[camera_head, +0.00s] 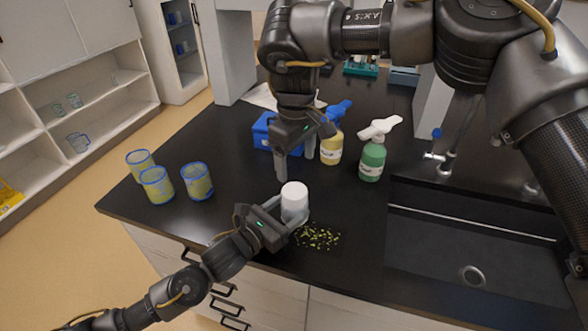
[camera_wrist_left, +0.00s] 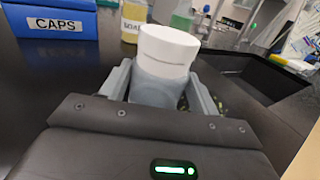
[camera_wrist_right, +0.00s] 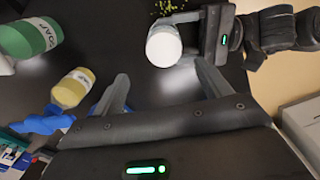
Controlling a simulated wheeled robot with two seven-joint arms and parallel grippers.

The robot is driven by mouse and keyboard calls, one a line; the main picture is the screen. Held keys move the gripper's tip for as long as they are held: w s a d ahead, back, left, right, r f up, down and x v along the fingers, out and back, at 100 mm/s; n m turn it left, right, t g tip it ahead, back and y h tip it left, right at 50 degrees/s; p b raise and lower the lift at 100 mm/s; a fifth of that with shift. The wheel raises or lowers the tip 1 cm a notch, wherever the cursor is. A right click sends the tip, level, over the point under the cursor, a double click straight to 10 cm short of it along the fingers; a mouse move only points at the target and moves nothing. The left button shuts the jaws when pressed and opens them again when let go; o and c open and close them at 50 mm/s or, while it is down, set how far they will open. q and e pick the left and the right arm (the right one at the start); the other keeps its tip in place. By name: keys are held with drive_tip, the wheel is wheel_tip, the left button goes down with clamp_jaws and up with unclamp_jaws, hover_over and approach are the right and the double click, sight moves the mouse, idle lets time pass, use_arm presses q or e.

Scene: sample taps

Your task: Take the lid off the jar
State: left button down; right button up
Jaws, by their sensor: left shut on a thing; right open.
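The white jar (camera_head: 295,213) is upright near the front edge of the black counter, with its white lid (camera_head: 294,190) on top. My left gripper (camera_head: 292,219) is shut around the jar's body from the front left. In the left wrist view the jar body (camera_wrist_left: 155,88) sits between the fingers, with the lid (camera_wrist_left: 168,47) above them. My right gripper (camera_head: 296,167) is open and empty, pointing down just behind the jar. In the right wrist view the lid (camera_wrist_right: 163,47) lies beyond the fingertips, apart from them. The jar's base is partly hidden by the left fingers.
Green bits (camera_head: 318,237) lie scattered right of the jar. A blue CAPS box (camera_head: 262,132), a yellow bottle (camera_head: 331,150) and a green soap bottle (camera_head: 372,161) stand behind. Three blue-rimmed cups (camera_head: 157,187) stand at left. A sink (camera_head: 470,240) is at right.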

sight(295, 190)
drive_tip(key=m, duration=0.4)
drive_tip(key=shift+s+a+f+m, duration=0.15)
drive_tip(key=shift+f+m, duration=0.05)
drive_tip(key=shift+m, duration=0.2)
drive_tip(key=shift+f, duration=3.95)
